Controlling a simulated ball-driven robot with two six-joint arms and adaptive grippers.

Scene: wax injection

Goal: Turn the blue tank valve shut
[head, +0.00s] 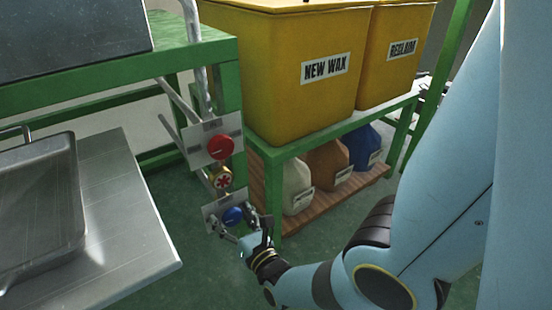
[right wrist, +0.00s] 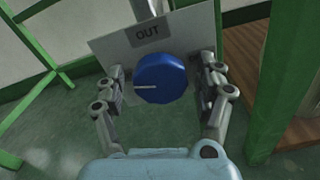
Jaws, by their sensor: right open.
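The blue tank valve (head: 233,216) is a round blue knob on a grey plate low on the green frame. In the right wrist view the blue knob (right wrist: 161,78) sits in front of a plate marked OUT (right wrist: 148,32), and its pale pointer line points left. My right gripper (head: 240,231) is at the blue knob. In the right wrist view its two open fingers (right wrist: 160,88) stand on either side of the knob, with a visible gap at each side. My left gripper is not in view.
A red knob (head: 221,147) on another plate and a small yellow-and-red valve (head: 222,180) sit above the blue knob. Yellow NEW WAX (head: 290,75) and RECLAIM (head: 392,55) bins stand on a green rack. A metal table (head: 120,220) is at left.

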